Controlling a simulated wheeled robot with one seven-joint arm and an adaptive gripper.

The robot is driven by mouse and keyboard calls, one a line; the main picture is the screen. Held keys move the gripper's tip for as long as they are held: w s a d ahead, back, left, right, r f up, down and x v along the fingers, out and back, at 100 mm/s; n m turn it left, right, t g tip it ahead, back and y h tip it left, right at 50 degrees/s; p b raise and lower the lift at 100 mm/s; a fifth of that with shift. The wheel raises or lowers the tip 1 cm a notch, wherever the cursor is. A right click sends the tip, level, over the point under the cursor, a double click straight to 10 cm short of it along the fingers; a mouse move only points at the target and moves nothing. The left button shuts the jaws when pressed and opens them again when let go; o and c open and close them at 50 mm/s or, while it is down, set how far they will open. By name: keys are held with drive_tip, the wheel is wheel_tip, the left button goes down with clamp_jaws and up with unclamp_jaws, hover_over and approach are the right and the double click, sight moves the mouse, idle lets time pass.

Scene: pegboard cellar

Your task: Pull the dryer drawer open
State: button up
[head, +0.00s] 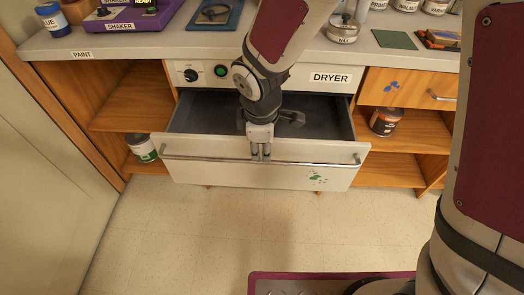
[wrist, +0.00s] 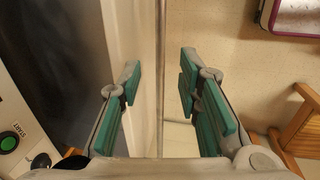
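The dryer drawer (head: 235,174) is pulled out from the dryer, under the counter and its DRYER label (head: 331,78). Its dark inside shows and looks empty where visible. A long metal bar handle (head: 205,159) runs across its pale front; it also shows in the wrist view (wrist: 160,60). My gripper (head: 260,152) points down at the middle of the handle. In the wrist view my gripper (wrist: 160,90) has its green-padded fingers wide apart, one on each side of the bar, with gaps visible. My arm hides part of the drawer inside.
Wooden shelves with paint cans (head: 141,147) (head: 386,121) flank the dryer. The countertop (head: 400,60) holds a purple shaker (head: 120,14) and other items. The floor (head: 190,230) before the drawer is clear, with a purple-edged object (head: 330,274) lower down.

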drive_tip(key=r, duration=0.2)
drive_tip(key=s+r, duration=0.1)
drive_tip(key=r, duration=0.2)
idle(0.3)
drive_tip(key=s+d+r+m, duration=0.4)
drive_tip(key=d+r+m, duration=0.1)
drive_tip(key=d+r, duration=0.15)
drive_tip(key=s+d+r+m, duration=0.4)
drive_tip(key=d+r, duration=0.1)
drive_tip(key=d, duration=0.3)
drive_tip(key=s+d+r+m, duration=0.1)
drive_tip(key=s+d+m, duration=0.15)
drive_tip(key=s, duration=0.25)
drive_tip(key=s+d+r+m+g, duration=0.1)
drive_tip(key=s+d+m, duration=0.1)
drive_tip(key=s+m, duration=0.3)
drive_tip(key=s+d+r+m, duration=0.1)
drive_tip(key=s+d+m, duration=0.1)
drive_tip(key=s, duration=0.4)
wheel_tip(320, 180, up, 18)
drive_tip(key=t+p, duration=0.3)
drive_tip(key=p, duration=1.3)
drive_tip(key=shift+w+a+n, duration=0.2)
drive_tip(key=shift+n, duration=0.25)
